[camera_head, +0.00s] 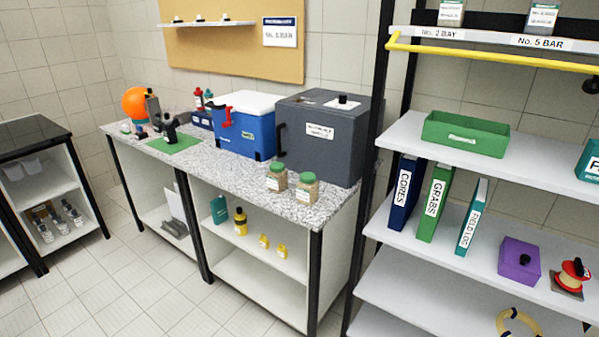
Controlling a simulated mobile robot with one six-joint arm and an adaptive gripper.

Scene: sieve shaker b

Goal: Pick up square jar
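Two jars with green lids and tan contents stand upright near the front right of the speckled counter (228,178). The left jar (277,182) is set slightly further back. The right jar (307,192) stands beside it, nearer the counter's right end, with a small gap between them. At this size I cannot tell for certain which of the two is the square one. My gripper is not in view.
A dark grey box machine (320,155) stands behind the jars, with a blue cooler (247,128) to its left. A shelf rack with a black post (375,150) and binders (438,203) stands right of the counter. White tiled floor (110,280) is open in front.

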